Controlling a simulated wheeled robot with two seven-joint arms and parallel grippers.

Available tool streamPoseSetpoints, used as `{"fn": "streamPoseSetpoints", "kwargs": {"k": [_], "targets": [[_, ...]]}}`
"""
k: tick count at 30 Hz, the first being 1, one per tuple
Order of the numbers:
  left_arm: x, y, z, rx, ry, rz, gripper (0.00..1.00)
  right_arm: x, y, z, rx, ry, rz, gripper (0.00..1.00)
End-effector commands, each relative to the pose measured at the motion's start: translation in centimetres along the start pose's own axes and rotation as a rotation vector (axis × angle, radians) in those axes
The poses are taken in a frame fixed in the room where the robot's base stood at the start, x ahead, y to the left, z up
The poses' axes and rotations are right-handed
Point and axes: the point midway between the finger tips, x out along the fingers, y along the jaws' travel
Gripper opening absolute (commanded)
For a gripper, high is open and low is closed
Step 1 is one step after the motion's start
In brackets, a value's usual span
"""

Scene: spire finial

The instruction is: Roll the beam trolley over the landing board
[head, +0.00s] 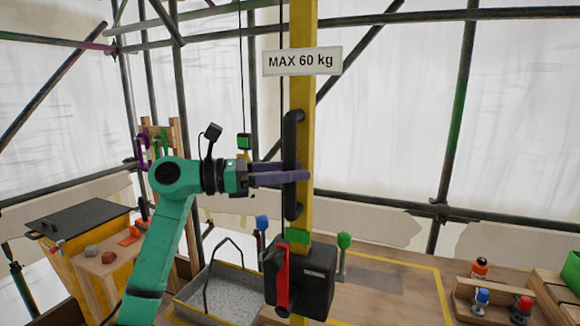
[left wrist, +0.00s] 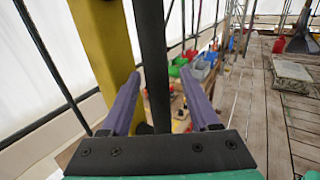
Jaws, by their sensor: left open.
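A yellow post (head: 301,120) with a "MAX 60 kg" sign (head: 302,61) stands upright in the head view. A long black handle (head: 292,205) runs vertically along it. My left gripper (head: 300,176) is open, its purple fingers at mid-height of the handle. In the left wrist view, the black handle (left wrist: 152,60) stands between the open fingers, with the yellow post (left wrist: 105,40) to the left. A yellow-edged wooden board (head: 410,285) lies behind the post; I cannot tell whether it is the landing board. No beam trolley is recognisable. My right gripper is out of view.
A black box with a red lever (head: 282,275) sits low on the post. A grey tray (head: 225,290) stands left of it. Bottles (head: 480,268) in a wooden holder are at right. A black-topped yellow box (head: 78,220) is at left. Scaffold poles stand behind.

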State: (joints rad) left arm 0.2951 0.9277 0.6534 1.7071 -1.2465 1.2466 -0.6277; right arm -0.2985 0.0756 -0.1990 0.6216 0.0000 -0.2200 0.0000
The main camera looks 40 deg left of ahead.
Motion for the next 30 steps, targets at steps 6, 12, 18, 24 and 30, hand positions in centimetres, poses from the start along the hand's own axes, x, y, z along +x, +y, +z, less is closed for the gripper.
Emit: {"fn": "streamPoseSetpoints", "kwargs": {"k": [6,12,18,24,30], "targets": [[-0.04,0.03,-0.01,-0.001,0.0,0.0,0.0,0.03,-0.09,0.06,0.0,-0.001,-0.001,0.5],[-0.05,0.03,0.01,-0.001,0.0,0.001,0.0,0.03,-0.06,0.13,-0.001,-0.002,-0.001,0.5],[-0.06,0.03,0.03,-0.001,0.0,0.001,0.0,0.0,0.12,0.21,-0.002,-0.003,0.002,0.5],[-0.07,0.03,0.05,-0.001,0.0,0.001,0.0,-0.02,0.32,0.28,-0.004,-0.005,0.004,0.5],[-0.07,0.03,0.06,-0.001,-0.001,0.001,0.0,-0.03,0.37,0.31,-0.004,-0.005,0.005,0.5]]}}
